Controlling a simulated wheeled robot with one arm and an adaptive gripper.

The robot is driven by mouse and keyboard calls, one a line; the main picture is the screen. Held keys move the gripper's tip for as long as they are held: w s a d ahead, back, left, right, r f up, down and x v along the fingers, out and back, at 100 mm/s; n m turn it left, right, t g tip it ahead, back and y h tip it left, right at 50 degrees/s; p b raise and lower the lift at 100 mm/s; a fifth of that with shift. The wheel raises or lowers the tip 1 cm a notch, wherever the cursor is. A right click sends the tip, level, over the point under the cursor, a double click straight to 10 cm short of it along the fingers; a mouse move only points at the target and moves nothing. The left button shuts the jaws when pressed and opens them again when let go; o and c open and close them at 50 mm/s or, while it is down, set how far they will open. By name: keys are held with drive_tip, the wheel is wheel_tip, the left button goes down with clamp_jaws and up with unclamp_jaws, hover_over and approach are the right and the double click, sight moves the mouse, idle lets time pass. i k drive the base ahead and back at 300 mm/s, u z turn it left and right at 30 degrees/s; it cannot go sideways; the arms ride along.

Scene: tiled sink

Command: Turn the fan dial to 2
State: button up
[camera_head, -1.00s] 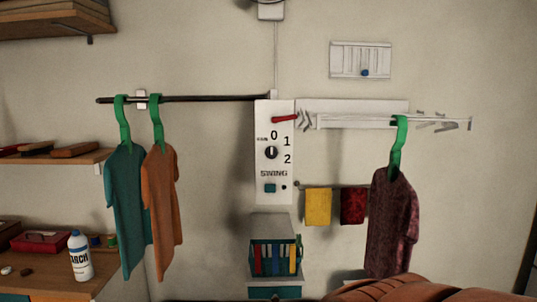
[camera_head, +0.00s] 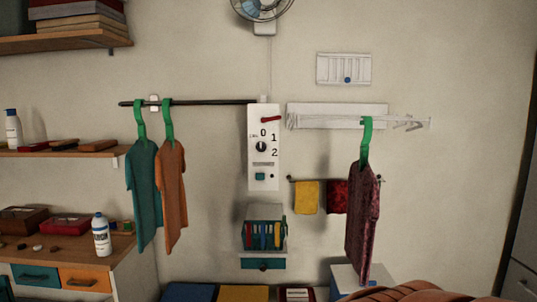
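The fan dial (camera_head: 261,147) is a small black round knob on a white wall panel (camera_head: 256,178). The numbers 0, 1 and 2 stand above and to the right of it. The dial's pale mark appears to point up toward 0, though it is small. A red lever (camera_head: 271,119) sits above the numbers, and a teal button sits below the dial. The fan (camera_head: 262,8) is on the wall above the panel, partly cut off by the top edge. My gripper is not in view.
Shirts on green hangers hang left of the panel from a dark rod (camera_head: 190,102). A dark red shirt (camera_head: 363,225) hangs at right below a white rack (camera_head: 337,116). A basket (camera_head: 264,236) is below the panel. The wall directly before the panel looks clear.

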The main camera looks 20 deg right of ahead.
sight(261, 147)
drive_tip(key=z, duration=0.05)
drive_tip(key=k, duration=0.55)
drive_tip(key=u, duration=1)
drive_tip(key=i, duration=1.6)
drive_tip(key=z, duration=0.2)
